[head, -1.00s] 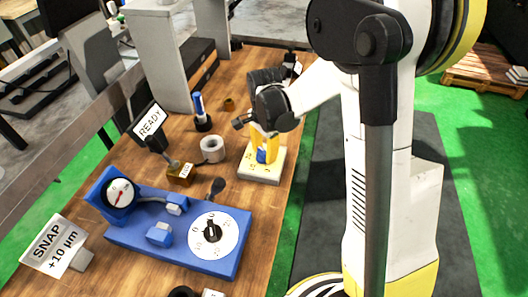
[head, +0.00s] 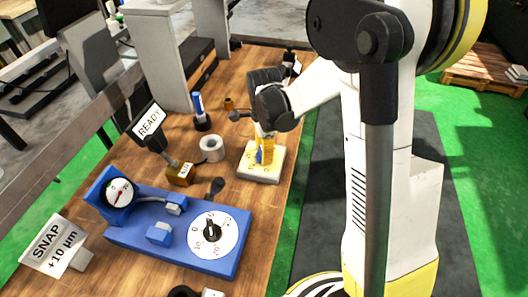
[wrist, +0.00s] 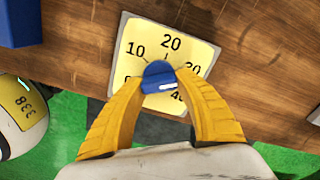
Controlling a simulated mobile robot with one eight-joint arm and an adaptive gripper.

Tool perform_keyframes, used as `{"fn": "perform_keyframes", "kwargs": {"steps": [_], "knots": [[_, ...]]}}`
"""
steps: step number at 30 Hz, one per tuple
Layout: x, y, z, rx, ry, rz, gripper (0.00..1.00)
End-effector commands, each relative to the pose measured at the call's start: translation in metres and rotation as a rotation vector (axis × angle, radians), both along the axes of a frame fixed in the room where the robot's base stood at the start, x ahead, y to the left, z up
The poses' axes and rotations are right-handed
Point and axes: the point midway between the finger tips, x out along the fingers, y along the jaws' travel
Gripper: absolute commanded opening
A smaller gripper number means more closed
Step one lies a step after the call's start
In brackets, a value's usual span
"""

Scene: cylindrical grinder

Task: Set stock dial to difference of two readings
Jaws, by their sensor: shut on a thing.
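The stock dial is a cream plate (head: 258,175) near the table's right edge in the head view. In the wrist view the plate (wrist: 205,57) shows 10, 20 and other numbers, some partly hidden. Its blue knob (wrist: 158,76) sits between the yellow fingers of my gripper (wrist: 162,80), which is shut on it. A white mark shows on the knob; the exact reading is unclear. A blue fixture (head: 185,245) carries a round gauge (head: 119,191) with a needle and a white dial (head: 212,234) with a black knob. Their exact readings are too small to tell.
A sign (head: 54,244) reads SNAP +10 µm; another sign (head: 149,122) reads READY. A white ring (head: 212,149), a brass block (head: 180,173) and a blue-topped stand (head: 201,112) occupy the table left of the stock dial. Green floor lies beyond the table's right edge.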

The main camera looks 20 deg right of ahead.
Motion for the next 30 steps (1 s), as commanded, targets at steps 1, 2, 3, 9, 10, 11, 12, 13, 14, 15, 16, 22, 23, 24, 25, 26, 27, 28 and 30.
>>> {"fn": "perform_keyframes", "kwargs": {"steps": [1, 2, 3, 9, 10, 11, 12, 13, 14, 15, 16, 22, 23, 24, 25, 26, 27, 28, 30], "knots": [[-0.001, 0.0, -0.001, 0.0, 0.001, 0.0, 0.08], [-0.001, 0.0, -0.001, 0.0, 0.001, 0.0, 0.08], [-0.001, 0.0, 0.0, 0.0, 0.001, 0.0, 0.08], [-0.001, 0.0, 0.0, 0.0, 0.001, 0.001, 0.61], [-0.001, 0.0, 0.0, 0.0, 0.001, 0.001, 0.61], [0.0, 0.0, 0.0, 0.0, 0.001, 0.001, 0.61], [0.0, 0.0, 0.0, 0.0, 0.001, 0.001, 0.61], [0.0, 0.0, 0.0, 0.0, 0.001, 0.001, 0.61], [0.0, 0.0, 0.0, 0.0, 0.001, 0.001, 0.61], [0.0, 0.0, 0.0, 0.0, 0.001, 0.001, 0.61], [0.0, 0.0, 0.0, 0.0, 0.0, 0.001, 0.61], [0.0, 0.0, 0.015, 0.0, 0.0, 0.001, 0.61], [0.0, 0.0, 0.02, 0.0, 0.0, 0.001, 0.61], [-0.001, 0.0, 0.028, 0.0, 0.0, 0.001, 0.61], [-0.001, 0.0, 0.035, 0.0, 0.0, 0.001, 0.61], [-0.001, 0.0, 0.042, 0.0, 0.0, 0.001, 0.61], [-0.001, 0.0, 0.051, 0.0, 0.0, 0.001, 0.61], [-0.001, 0.0, 0.058, 0.0, 0.0, 0.001, 0.61], [-0.001, 0.0, 0.074, 0.0, 0.001, 0.001, 0.61]]}}
